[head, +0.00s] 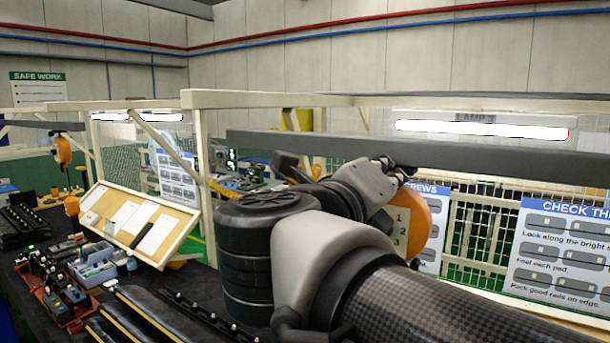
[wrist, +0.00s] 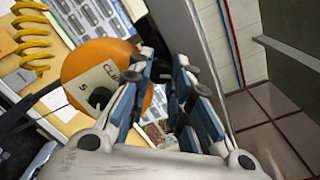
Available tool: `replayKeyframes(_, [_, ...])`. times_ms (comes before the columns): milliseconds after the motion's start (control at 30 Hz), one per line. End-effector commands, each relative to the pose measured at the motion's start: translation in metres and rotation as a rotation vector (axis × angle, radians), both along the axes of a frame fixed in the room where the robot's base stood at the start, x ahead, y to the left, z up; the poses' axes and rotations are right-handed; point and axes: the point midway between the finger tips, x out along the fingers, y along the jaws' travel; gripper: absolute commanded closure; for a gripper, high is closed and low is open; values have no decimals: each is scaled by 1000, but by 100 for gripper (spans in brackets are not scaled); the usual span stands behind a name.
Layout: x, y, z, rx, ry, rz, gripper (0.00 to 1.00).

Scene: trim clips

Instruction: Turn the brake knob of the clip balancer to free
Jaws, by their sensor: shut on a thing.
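The clip balancer (head: 418,222) is an orange round housing below the grey overhead beam, with a pale label numbered 1, 2, 3. In the wrist view its orange face (wrist: 88,62) and label fill the left middle, with a dark round part on the label partly behind a finger. My gripper (head: 398,172) is at the balancer's upper edge, close under the beam. In the wrist view my gripper's blue-padded fingers (wrist: 168,62) stand beside the orange housing. They are shut on the brake knob, which the fingers mostly hide. I cannot read the knob's setting.
The grey beam (head: 480,157) runs just above my gripper. A sloped board with papers (head: 138,222) stands on the dark bench, near a grey tote (head: 92,268) and several rails. Another orange balancer (head: 63,151) hangs far left. Mesh fencing and posters stand behind.

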Motion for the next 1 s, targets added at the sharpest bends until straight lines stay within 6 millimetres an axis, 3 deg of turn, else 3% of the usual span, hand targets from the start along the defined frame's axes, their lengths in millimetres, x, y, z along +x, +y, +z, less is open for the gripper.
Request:
replayKeyframes(500, [0,1,1,-339,245,1,100])
replayKeyframes(1000, [0,1,0,-448,323,1,100])
